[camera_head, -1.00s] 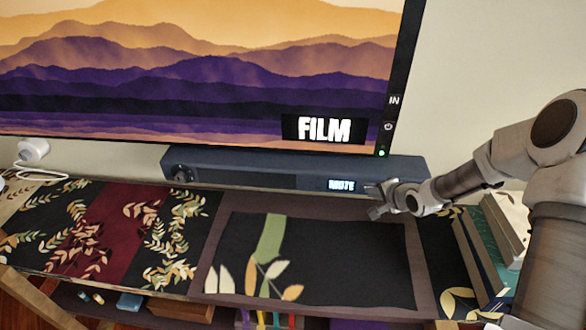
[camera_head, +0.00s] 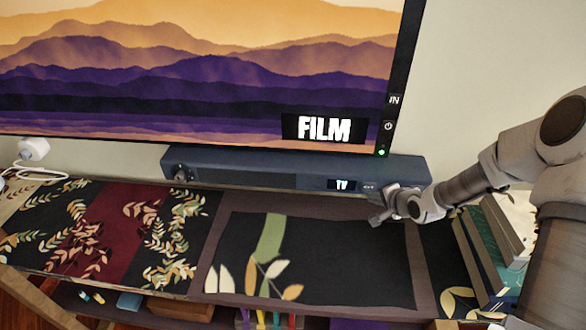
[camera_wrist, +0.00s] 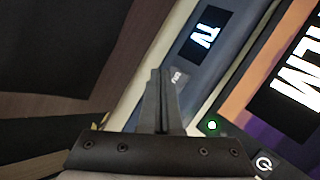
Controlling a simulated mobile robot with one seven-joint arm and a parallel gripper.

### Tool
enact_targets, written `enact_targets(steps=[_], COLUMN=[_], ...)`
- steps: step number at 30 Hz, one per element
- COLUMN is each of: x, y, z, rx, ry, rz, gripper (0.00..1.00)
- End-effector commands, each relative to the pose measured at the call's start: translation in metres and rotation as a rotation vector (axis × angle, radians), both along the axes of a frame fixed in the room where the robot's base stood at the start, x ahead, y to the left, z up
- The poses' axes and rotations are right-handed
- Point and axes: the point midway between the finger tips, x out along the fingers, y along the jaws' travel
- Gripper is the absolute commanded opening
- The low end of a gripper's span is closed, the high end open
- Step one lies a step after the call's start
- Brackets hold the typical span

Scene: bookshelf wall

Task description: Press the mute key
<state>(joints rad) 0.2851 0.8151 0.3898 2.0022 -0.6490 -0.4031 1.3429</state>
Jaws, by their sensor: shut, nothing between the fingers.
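The dark blue soundbar (camera_head: 260,174) stands below the screen, and its small display (camera_head: 342,185) reads "TV". A small pale key label (camera_head: 369,187) shows right of the display, too small to read. My gripper (camera_head: 376,205) is at the right end of the soundbar, in front of its face. In the wrist view my fingers (camera_wrist: 160,82) are shut and empty, with their tips beside a small label (camera_wrist: 180,77) that is tilted and partly hidden. The wrist view also shows the display (camera_wrist: 205,34). I cannot tell whether the tips touch the soundbar, or which key is mute.
The large screen (camera_head: 200,70) stands behind the soundbar, with a lit green dot (camera_head: 381,153) at its lower right. A dark leaf-patterned cloth (camera_head: 330,262) covers the surface in front. Books (camera_head: 490,245) stand at the right, near my arm. A white device (camera_head: 33,149) lies far left.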

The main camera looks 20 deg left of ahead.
Motion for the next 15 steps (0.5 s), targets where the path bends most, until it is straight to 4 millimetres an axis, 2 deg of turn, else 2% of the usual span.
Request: enact_targets(steps=[15], x=[-0.048], y=[-0.01], z=[0.0], rx=[0.0], ry=[0.001], rz=[-0.002], gripper=[0.0])
